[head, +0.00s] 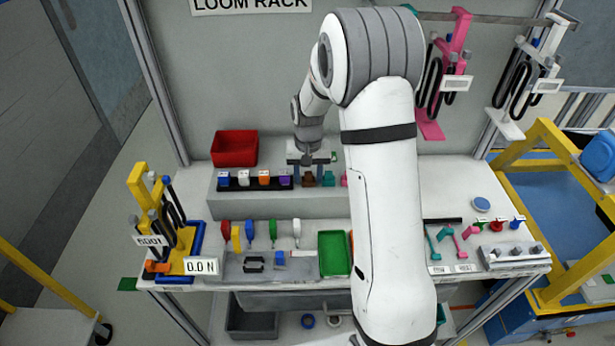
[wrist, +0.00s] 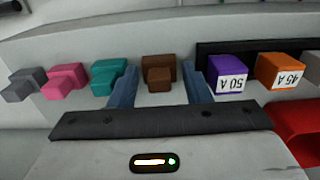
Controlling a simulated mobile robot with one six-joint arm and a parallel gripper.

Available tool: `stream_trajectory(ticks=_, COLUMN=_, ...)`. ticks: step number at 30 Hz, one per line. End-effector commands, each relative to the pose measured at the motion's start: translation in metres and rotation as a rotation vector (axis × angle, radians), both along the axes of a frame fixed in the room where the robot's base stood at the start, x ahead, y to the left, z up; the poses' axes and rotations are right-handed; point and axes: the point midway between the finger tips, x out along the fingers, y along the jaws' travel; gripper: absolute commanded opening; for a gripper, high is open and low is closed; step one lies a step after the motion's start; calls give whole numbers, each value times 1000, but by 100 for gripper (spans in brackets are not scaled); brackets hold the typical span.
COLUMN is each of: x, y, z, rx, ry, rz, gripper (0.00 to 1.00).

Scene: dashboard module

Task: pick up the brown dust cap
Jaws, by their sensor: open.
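The brown dust cap (wrist: 158,76) sits on the grey raised shelf, in a row of caps. It also shows in the head view (head: 309,179), just below my gripper. My gripper (wrist: 160,82) is open, with one blue-grey finger on each side of the brown cap. The fingertips reach down near the cap; I cannot tell whether either touches it. In the head view my gripper (head: 308,165) is over the shelf, partly hidden by its own wrist.
A teal cap (wrist: 112,76) stands close to the left finger, with pink (wrist: 66,76) and grey (wrist: 27,84) caps beyond. A purple 50 A block (wrist: 228,75) stands close to the right finger, beside an orange block (wrist: 278,71). A red bin (head: 234,149) is at the left.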

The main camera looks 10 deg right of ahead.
Motion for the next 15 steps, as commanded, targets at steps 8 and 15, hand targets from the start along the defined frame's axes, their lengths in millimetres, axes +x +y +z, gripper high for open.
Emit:
stream_trajectory(ticks=8, x=0, y=-1, z=0, rx=0, ry=0, rz=-1, gripper=35)
stream_trajectory(ticks=15, x=0, y=-1, z=0, rx=0, ry=0, rz=-1, gripper=15)
